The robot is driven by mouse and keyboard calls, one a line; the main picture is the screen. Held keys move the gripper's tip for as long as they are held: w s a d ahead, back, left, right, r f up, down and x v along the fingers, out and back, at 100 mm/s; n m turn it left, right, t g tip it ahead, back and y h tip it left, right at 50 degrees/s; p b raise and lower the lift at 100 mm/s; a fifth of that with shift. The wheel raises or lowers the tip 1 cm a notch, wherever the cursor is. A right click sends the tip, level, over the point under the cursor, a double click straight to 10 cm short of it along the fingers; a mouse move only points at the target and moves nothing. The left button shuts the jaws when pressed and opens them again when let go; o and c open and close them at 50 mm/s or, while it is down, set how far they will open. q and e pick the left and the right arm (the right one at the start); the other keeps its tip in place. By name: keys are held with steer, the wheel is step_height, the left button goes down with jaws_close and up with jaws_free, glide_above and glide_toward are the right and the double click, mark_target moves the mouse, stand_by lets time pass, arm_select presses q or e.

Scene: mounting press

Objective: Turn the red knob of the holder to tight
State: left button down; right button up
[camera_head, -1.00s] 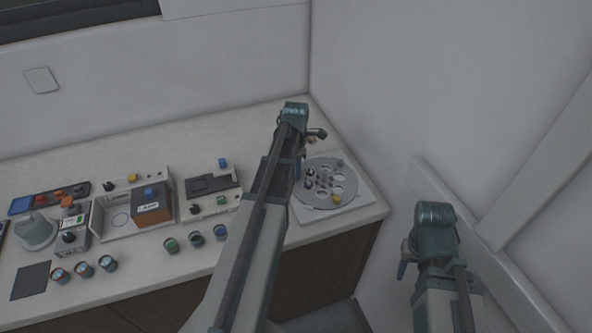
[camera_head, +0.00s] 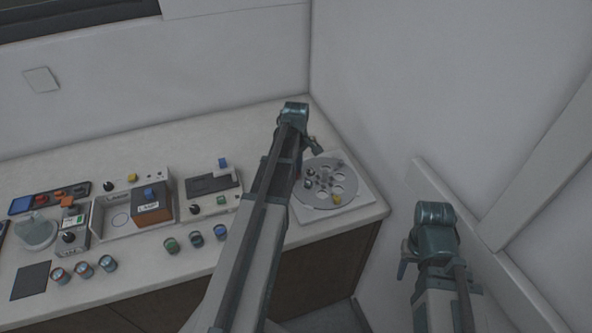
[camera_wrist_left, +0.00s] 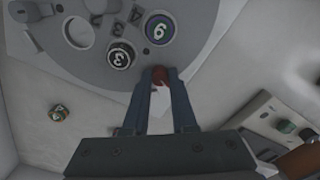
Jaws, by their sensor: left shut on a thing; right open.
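The holder is a round grey disc (camera_head: 325,203) with several holes, on a pale plate at the right end of the counter. It also fills the top of the left wrist view (camera_wrist_left: 205,12). The red knob (camera_wrist_left: 160,76) is at the disc's near rim, between the fingertips of my left gripper (camera_wrist_left: 161,80), which is shut on it. In the head view my left arm hides the knob and most of that gripper. My right gripper (camera_head: 404,266) is open and empty, off to the right of the counter.
Numbered round pieces, a "3" (camera_wrist_left: 121,54) and a "6" (camera_wrist_left: 160,29), sit in the disc close to my left fingers. Another small piece (camera_wrist_left: 59,113) lies off the disc. Devices and several small jars (camera_head: 195,239) stand left of my arm. A wall rises at right.

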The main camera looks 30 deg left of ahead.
arm_select(q)
steer(key=m, duration=0.5)
steer(key=shift+m, duration=0.4)
steer(key=m, duration=1.3)
steer(key=shift+m, duration=0.3)
steer(key=m, duration=1.3)
steer(key=shift+m, duration=2.5)
